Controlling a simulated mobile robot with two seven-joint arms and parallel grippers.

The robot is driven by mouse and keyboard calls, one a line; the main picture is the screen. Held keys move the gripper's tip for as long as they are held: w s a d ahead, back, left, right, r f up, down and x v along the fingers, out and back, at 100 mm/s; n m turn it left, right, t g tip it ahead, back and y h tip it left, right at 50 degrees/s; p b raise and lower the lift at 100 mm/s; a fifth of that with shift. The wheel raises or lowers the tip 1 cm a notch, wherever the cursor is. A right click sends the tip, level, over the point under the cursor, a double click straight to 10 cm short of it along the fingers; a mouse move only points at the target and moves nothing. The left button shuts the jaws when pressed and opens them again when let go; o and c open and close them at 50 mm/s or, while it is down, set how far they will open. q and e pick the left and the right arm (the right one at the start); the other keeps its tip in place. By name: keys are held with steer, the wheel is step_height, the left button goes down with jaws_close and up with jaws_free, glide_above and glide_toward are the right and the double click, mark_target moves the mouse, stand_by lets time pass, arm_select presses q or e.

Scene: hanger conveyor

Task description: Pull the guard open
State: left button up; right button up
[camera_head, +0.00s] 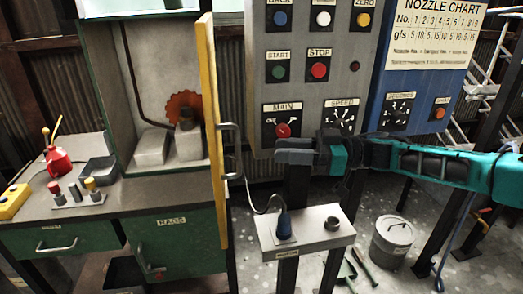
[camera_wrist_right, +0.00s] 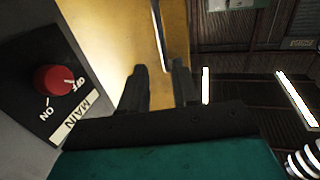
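The guard (camera_head: 213,150) is a tall yellow panel seen nearly edge-on at the right side of the green-and-grey cabinet. A metal bar handle (camera_head: 232,150) stands off its right face. In the right wrist view the guard's yellow face (camera_wrist_right: 115,35) fills the upper left, and the handle (camera_wrist_right: 160,35) runs down toward the gap between my fingers. My right gripper (camera_head: 281,151) is to the right of the handle, in front of the control panel, and apart from the handle. Its fingers (camera_wrist_right: 160,72) are open with nothing between them. My left gripper is not in view.
The grey control panel (camera_head: 305,90) with its red MAIN knob (camera_head: 283,131) is close behind my right gripper. A small metal stand (camera_head: 310,238) with a cabled plug is below. A red toothed wheel (camera_head: 184,108) sits inside the cabinet. A lidded bucket (camera_head: 391,242) stands on the floor.

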steer(key=shift+s+d, duration=0.15)
steer(key=shift+d, duration=1.25)
steer(key=s+a+f+m+t+h, duration=0.1)
steer(key=s+a+f+m+t, duration=0.6)
steer(key=s+a+f+t, duration=0.45)
steer(key=s+d+f+m+g+h, duration=0.1)
steer(key=s+d+f+m+h, duration=0.2)
steer(key=s+d+f+h, duration=0.4)
steer(key=s+d+f+m+g+h, duration=0.1)
steer(key=s+d+f+m+h, duration=0.3)
steer(key=s+d+f+h, duration=0.3)
steer(key=d+f+h, duration=0.1)
steer(key=d+f, duration=0.4)
steer(key=f, duration=0.1)
steer(key=shift+d+f, duration=0.25)
steer(key=shift+f, duration=0.05)
steer(key=shift+w+d, duration=0.1)
steer(key=shift+w, duration=0.05)
